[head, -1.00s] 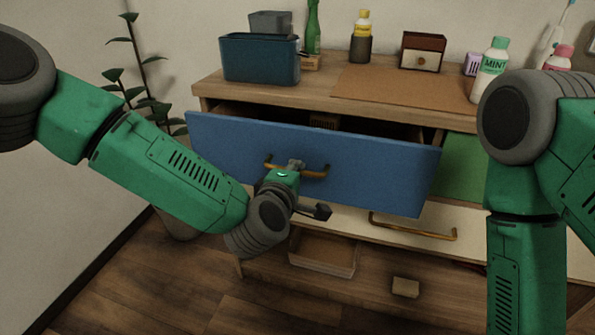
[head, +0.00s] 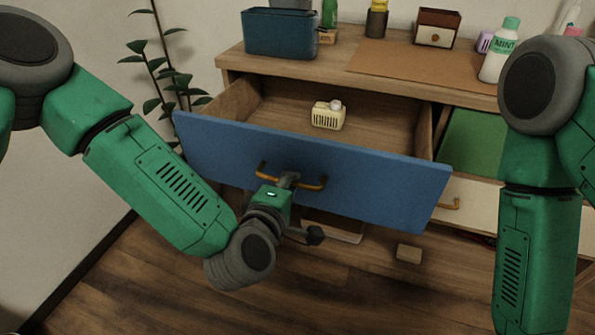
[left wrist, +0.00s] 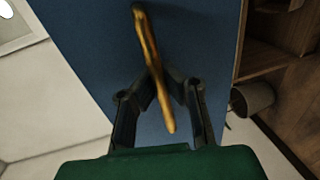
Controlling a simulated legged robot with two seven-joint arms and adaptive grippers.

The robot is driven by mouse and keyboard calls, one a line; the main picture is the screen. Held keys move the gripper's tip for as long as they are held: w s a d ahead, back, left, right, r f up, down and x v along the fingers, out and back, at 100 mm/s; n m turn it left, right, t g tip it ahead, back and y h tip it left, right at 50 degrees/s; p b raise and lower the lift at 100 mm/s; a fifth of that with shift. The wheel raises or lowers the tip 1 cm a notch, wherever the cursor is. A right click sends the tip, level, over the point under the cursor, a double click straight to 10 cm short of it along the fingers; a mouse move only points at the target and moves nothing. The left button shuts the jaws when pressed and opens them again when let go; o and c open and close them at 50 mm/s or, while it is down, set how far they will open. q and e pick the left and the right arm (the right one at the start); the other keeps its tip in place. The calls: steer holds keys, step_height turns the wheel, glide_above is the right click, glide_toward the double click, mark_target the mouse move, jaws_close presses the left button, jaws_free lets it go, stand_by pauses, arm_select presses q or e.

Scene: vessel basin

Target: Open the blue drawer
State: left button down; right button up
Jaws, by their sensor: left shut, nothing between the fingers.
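The blue drawer (head: 385,185) is pulled well out of the wooden cabinet, and its inside shows from above. Its brass handle (head: 312,184) is on the front panel. My left gripper (head: 287,181) is at the middle of the handle, its jaws shut with nothing gripped between them. In the left wrist view the handle (left wrist: 147,45) crosses over the fingers (left wrist: 165,76), whose tips meet at the bar near the blue front. Whether they touch the bar is unclear. My right gripper is out of view; only my right arm shows.
A small cream slotted box (head: 327,116) sits inside the drawer. A teal bin (head: 280,33), a small brown drawer box (head: 437,28) and a mint bottle (head: 500,52) stand on the cabinet top. A plant (head: 160,70) is at left. A small block (head: 408,253) lies on the floor.

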arm_select(q)
steer(key=shift+s+a+f, duration=0.1)
steer(key=shift+f, duration=0.05)
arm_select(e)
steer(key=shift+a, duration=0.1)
arm_select(q)
steer(key=c, duration=1.6)
jaws_free()
steer(key=shift+a, duration=0.1)
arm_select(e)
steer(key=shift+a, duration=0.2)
arm_select(q)
steer(key=shift+s, duration=0.25)
steer(key=v, duration=1.1)
steer(key=shift+a, duration=0.2)
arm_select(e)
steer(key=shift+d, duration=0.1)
arm_select(q)
steer(key=shift+s, duration=0.15)
